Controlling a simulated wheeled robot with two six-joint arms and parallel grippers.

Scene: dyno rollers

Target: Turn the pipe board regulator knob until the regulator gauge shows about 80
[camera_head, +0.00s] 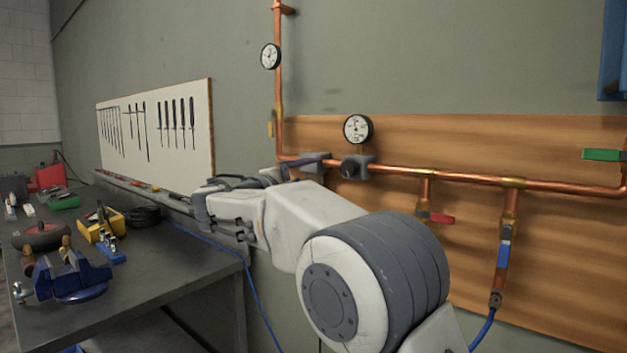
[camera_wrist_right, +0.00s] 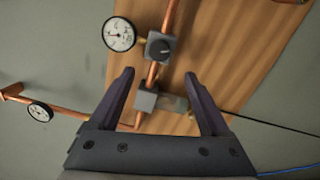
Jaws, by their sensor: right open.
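The regulator gauge (camera_head: 357,129), a white round dial with a dark rim, stands above the copper pipe on the wooden board. Its reading is too small to tell. The dark regulator knob (camera_head: 350,168) sits on a grey body below it. In the right wrist view, the gauge (camera_wrist_right: 118,33) and knob (camera_wrist_right: 160,47) lie beyond the fingertips. My right gripper (camera_head: 284,169) is to the left of the knob, apart from it. In the right wrist view my right gripper (camera_wrist_right: 159,75) is open, with nothing held. My left gripper is out of view.
A second grey block (camera_wrist_right: 145,98) on the pipe shows between my right fingers. Another gauge (camera_head: 270,55) hangs on the upright pipe. A red valve handle (camera_head: 441,219) and a green one (camera_head: 602,155) are to the right. A cluttered workbench (camera_head: 190,262) stands left.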

